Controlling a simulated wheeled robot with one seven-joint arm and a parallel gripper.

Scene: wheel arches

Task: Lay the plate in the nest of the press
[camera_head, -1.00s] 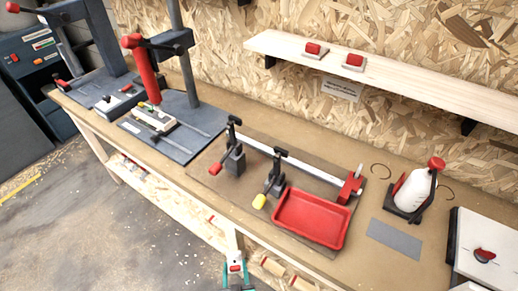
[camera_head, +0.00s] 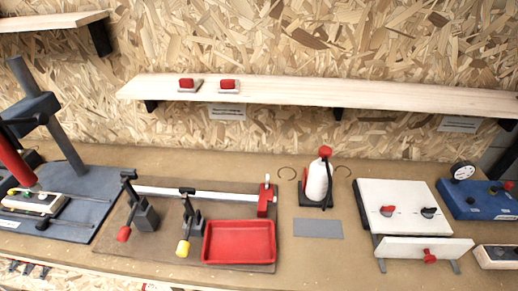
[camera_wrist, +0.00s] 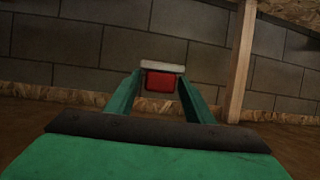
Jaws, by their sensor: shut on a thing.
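In the wrist view, my gripper (camera_wrist: 161,82) is shut on the red grip of a pale plate (camera_wrist: 162,67). The plate's pale part shows beyond the green fingers. The press (camera_head: 65,135) stands at the left of the head view, with a dark column, a red lever and a blue-grey base. On its base lies a pale fixture (camera_head: 30,203), which looks like the nest; the lever partly covers this area, so I cannot tell its inside. The gripper is outside the head view, and the plate is away from the press.
Two pale plates with red grips (camera_head: 187,86) (camera_head: 228,86) sit on the wall shelf (camera_head: 330,93). On the bench are a red tray (camera_head: 240,242), toggle clamps, a white bottle (camera_head: 317,180), a grey sheet (camera_head: 318,229), a white box (camera_head: 403,200) and a blue gauge unit (camera_head: 480,200).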

